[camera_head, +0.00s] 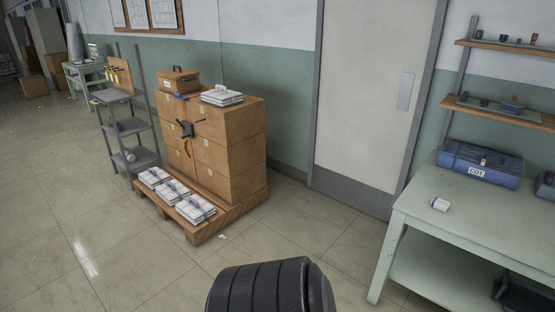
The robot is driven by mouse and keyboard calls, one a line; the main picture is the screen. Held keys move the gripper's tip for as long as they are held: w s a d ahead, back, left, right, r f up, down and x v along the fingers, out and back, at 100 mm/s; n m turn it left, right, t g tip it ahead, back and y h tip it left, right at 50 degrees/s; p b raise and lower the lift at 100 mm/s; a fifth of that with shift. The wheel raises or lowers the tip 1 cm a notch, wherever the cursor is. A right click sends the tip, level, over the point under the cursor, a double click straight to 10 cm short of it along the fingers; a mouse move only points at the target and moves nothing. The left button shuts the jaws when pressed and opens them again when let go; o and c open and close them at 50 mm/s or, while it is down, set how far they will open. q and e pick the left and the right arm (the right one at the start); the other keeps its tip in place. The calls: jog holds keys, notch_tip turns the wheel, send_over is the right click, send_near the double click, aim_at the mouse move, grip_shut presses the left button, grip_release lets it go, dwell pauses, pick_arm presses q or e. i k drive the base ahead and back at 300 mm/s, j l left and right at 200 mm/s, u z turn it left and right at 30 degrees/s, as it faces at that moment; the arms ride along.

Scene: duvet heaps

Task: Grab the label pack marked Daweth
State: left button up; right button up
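Several white packs lie flat in a row on the front of a wooden pallet (215,224): a far one (154,177), a middle one (173,192) and a near one (195,209). Another white stack of packs (222,97) lies on top of the stacked cardboard boxes (232,135). Each seems to have a dark band or strap. Any writing on them is too small to read, so I cannot tell which is marked Daweth. Neither of my grippers is in view. A black ribbed part of my own body shows at the bottom middle.
A brown case (179,80) also sits on the boxes. A grey shelf rack (124,127) stands left of the pallet. The tiled floor before the pallet is clear.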

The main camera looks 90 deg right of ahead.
aim_at(438, 203)
jog(key=z, duration=4)
jog(key=i+j+z, duration=0.15)
jog(key=i+j, duration=0.15)
jog(key=i, duration=0.15)
jog(key=i+j+z, duration=0.15)
jog(key=i+j, duration=0.2)
jog(key=i, duration=0.1)
